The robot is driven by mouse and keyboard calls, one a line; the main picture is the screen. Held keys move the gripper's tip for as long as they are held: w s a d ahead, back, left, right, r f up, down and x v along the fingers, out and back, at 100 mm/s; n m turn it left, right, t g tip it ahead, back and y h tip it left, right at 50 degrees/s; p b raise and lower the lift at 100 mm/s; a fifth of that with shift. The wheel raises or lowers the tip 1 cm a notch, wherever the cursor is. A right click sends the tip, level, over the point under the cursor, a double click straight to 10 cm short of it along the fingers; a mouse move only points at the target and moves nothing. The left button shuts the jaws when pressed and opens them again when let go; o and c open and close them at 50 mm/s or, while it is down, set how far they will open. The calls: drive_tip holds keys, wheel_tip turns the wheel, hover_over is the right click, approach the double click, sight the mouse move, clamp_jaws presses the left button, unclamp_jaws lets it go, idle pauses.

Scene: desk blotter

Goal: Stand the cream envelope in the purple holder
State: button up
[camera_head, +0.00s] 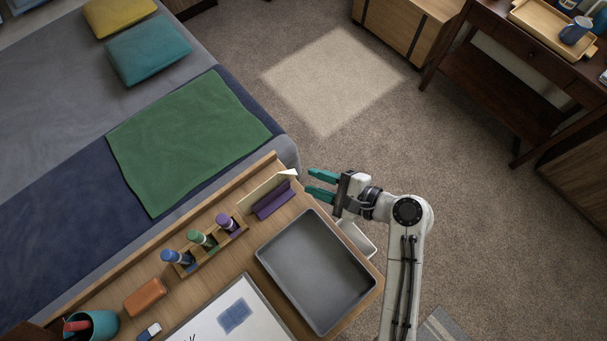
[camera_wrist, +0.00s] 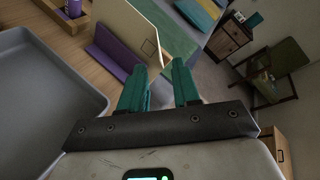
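The cream envelope (camera_head: 263,190) stands on edge at the purple holder (camera_head: 273,201), near the far right corner of the desk. In the wrist view the envelope (camera_wrist: 128,32) rises above the purple holder (camera_wrist: 112,52), tilted in the picture, and one end extends past it. The holder hides part of its lower edge, so I cannot tell how fully it is seated. My gripper (camera_head: 320,186) is just right of the envelope, its teal fingers pointing toward it. In the wrist view the fingers (camera_wrist: 160,88) are apart with nothing between them.
A grey tray (camera_head: 263,251) lies on the desk nearest my arm. A wooden rack (camera_head: 212,252) holds blue, green and purple-capped bottles. An orange block (camera_head: 145,297), a teal cup (camera_head: 104,325) and a white pad (camera_head: 205,318) are further left. A bed (camera_head: 60,230) adjoins the desk.

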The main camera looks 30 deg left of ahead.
drive_tip(key=shift+v, duration=2.7)
